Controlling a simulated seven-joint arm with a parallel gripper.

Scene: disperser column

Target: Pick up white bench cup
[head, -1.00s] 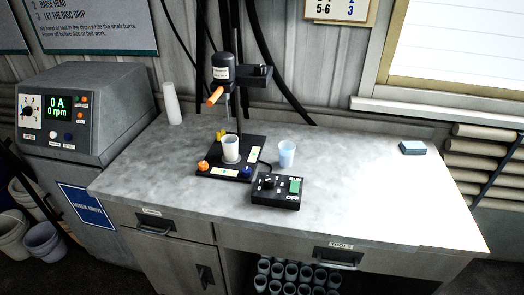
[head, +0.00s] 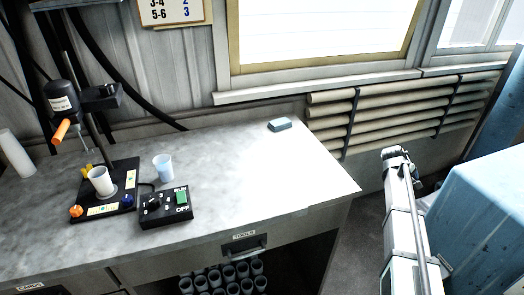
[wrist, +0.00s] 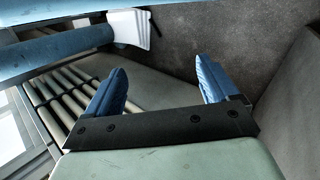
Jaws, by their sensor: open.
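A pale, bluish-white cup (head: 163,167) stands upright on the bench top, just behind the black control box. A second white cup (head: 100,180) stands on the black base of the disperser stand, left of it. I cannot tell for sure which one is the white bench cup; the pale one stands directly on the bench. My gripper (wrist: 158,86) is open and empty in the wrist view, its two blue fingertips wide apart. No cup shows in the wrist view, so the gripper is away from both.
The disperser column (head: 62,105) with its orange handle rises beside the cups. The control box (head: 166,207) is close in front of the pale cup. A blue-grey block (head: 280,124) lies at the back right. The bench's right half is mostly clear. A blue-covered bulk (head: 480,225) stands at far right.

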